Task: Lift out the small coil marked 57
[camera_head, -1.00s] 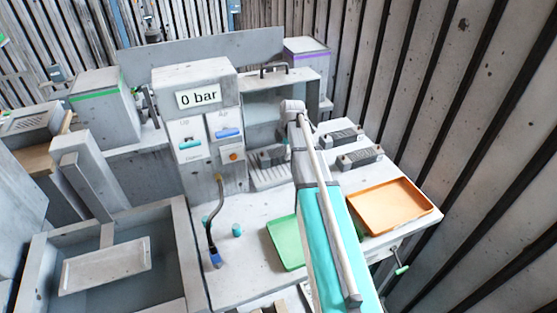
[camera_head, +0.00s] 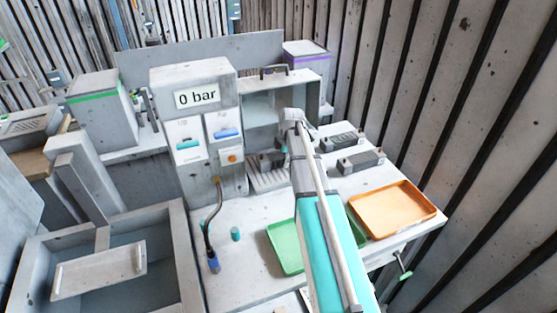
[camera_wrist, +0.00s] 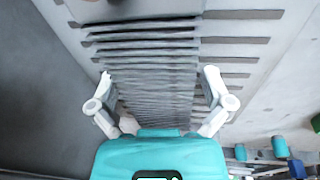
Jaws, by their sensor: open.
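In the wrist view my gripper (camera_wrist: 157,78) is open, with one pale finger on each side of a grey finned block (camera_wrist: 155,55). I cannot tell whether the fingers touch it. No marking 57 is readable on it. In the head view a dark grey coil-like block (camera_head: 268,160) sits in the opening of the grey housing, above pale slats (camera_head: 268,180). My arm hides its right side and my gripper's fingertips. Two more dark blocks lie on the bench to the right, a rear one (camera_head: 341,141) and a nearer one (camera_head: 361,161); their markings are too small to read.
An orange tray (camera_head: 392,229) and a green tray (camera_head: 284,262) lie on the bench, the green one partly behind my arm. A grey basin (camera_head: 170,270) stands left.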

